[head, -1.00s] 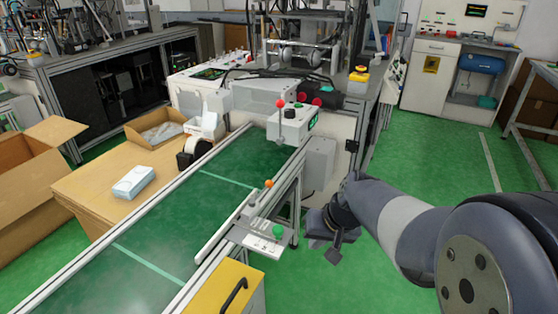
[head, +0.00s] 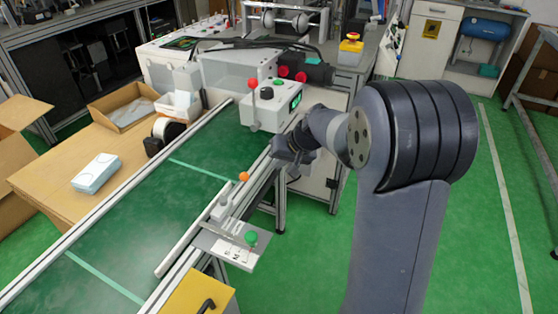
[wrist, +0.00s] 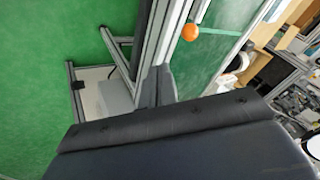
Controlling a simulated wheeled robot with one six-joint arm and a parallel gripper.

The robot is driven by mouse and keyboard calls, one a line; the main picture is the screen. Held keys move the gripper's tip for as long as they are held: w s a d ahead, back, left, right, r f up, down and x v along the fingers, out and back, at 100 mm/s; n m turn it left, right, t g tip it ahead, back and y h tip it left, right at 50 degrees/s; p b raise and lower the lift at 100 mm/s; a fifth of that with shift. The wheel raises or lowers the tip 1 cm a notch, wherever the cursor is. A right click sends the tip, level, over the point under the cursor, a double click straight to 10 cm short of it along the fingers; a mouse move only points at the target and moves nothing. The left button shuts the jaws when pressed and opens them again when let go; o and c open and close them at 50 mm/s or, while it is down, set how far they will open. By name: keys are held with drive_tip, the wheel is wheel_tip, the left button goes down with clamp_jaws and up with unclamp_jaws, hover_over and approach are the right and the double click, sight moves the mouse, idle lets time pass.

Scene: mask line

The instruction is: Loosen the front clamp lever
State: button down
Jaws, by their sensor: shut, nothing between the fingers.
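An orange ball knob (head: 244,176) stands at the near side rail of the green conveyor (head: 150,215); it also shows in the wrist view (wrist: 190,32). A green knob (head: 251,238) sits on a metal plate with a scale (head: 230,247) nearer to me. A red ball knob (head: 252,84) stands on a rod by the white box (head: 270,108) at the far end. I cannot tell for sure which knob belongs to the front clamp lever. My gripper (head: 283,158) is shut and empty, above and right of the orange knob, apart from it. Its shut fingers also show in the wrist view (wrist: 157,88).
The white box with a display stands just beyond my gripper. A white packet (head: 97,172) lies on the wooden table (head: 60,160) left of the conveyor. A yellow panel with a black handle (head: 200,295) is at the front. Green floor to the right is clear.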

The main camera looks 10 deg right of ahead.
drive_tip(key=w+a+f, duration=0.3)
drive_tip(key=a+f, duration=0.3)
drive_tip(key=shift+b, duration=0.45)
drive_tip(key=shift+a, duration=0.1)
drive_tip(key=shift+w+a+r, duration=0.1)
drive_tip(key=shift+w+a, duration=0.5)
drive_tip(key=shift+w, duration=0.3)
